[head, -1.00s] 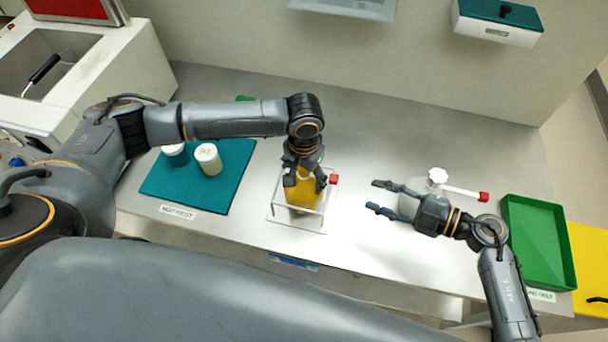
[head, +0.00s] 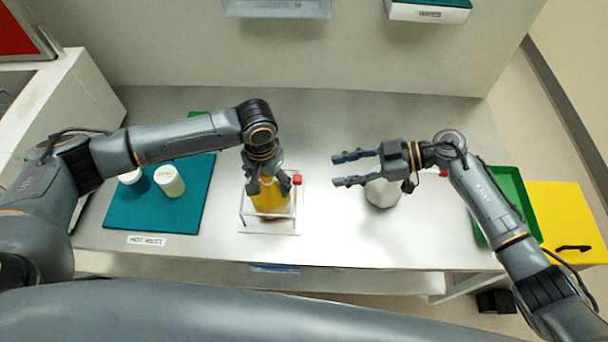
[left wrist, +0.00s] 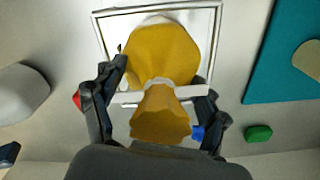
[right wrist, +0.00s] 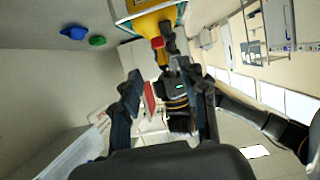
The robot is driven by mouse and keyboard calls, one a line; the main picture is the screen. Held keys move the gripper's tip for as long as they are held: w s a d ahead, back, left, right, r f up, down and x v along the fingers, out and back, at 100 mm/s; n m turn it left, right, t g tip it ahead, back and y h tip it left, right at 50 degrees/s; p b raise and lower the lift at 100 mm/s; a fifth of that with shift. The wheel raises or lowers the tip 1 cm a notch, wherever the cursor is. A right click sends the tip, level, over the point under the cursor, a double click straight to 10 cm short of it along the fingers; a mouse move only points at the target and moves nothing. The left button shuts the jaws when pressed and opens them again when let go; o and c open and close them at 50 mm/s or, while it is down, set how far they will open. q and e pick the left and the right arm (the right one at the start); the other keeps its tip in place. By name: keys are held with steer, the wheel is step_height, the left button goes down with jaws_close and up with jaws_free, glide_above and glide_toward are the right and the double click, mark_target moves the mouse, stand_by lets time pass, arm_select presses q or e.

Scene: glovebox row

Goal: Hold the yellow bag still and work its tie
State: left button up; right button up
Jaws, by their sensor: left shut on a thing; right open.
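The yellow bag (head: 271,198) stands in a clear frame (head: 268,233) on the grey bench. The bag also shows at the top of the right wrist view (right wrist: 152,22).
A white container (head: 382,193) stands partly hidden under my right gripper. A teal mat (head: 190,205) with two white-topped jars lies left. A green tray (head: 512,190) and a yellow bin (head: 566,215) are at the right. The bench front between mat and tray is mostly clear.

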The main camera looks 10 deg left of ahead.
mark_target(299, 179)
steer(key=x, duration=1)
steer(key=shift+d, duration=0.1)
steer(key=shift+s, duration=0.1)
jaws_close()
